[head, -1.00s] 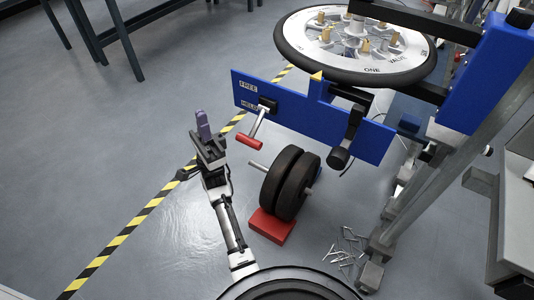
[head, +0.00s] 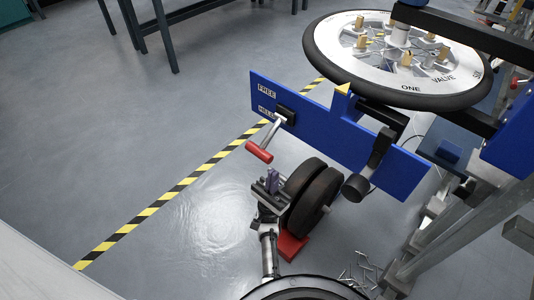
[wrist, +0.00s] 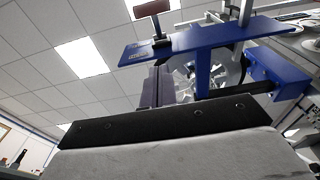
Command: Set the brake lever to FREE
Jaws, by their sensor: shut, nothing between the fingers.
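The brake lever has a red handle (head: 260,152) on a metal arm that slopes down and left from a black pivot on the blue panel (head: 330,135). The pivot is beside the lower label, HELD (head: 267,110); the label FREE (head: 267,91) is above it. My gripper (head: 272,180) is shut and empty, pointing up, a little below and right of the red handle and apart from it. In the wrist view the shut fingers (wrist: 158,88) stand below the panel, and the red handle (wrist: 152,8) is at the top edge.
Two dark wheels (head: 312,193) on a red block (head: 291,246) stand close to the right of my gripper. A black roller (head: 356,187) hangs from the panel. A large wheel (head: 395,88) lies flat above it. Floor to the left is clear.

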